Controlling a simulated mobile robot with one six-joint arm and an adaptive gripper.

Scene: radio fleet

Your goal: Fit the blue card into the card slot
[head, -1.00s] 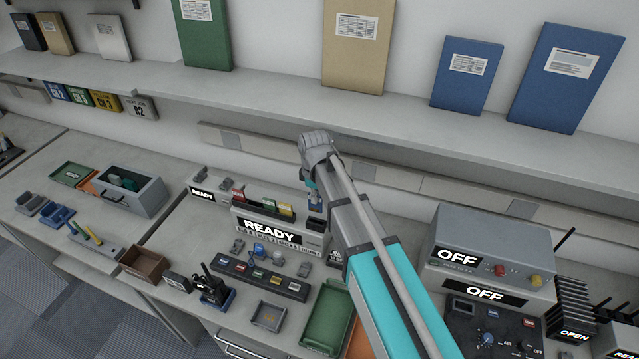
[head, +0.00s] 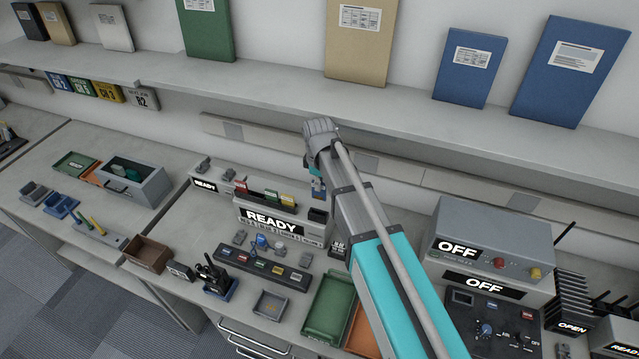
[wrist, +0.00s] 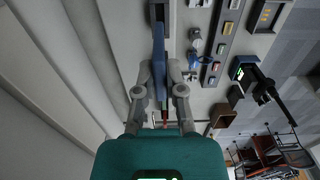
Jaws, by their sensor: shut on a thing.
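My gripper (wrist: 159,75) is shut on the blue card (wrist: 158,52); the card sits between the two fingers in the wrist view, seen nearly edge-on. My arm hides most of the gripper there. Red, green and yellow cards (head: 271,196) stand upright along the unit's top.
A dark strip with coloured labels (head: 262,265) lies in front of the unit. A green tray (head: 328,303) and a small grey tray (head: 270,305) are nearer. Grey OFF boxes (head: 490,240) stand to the right. A shelf (head: 400,125) with binders runs above and behind.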

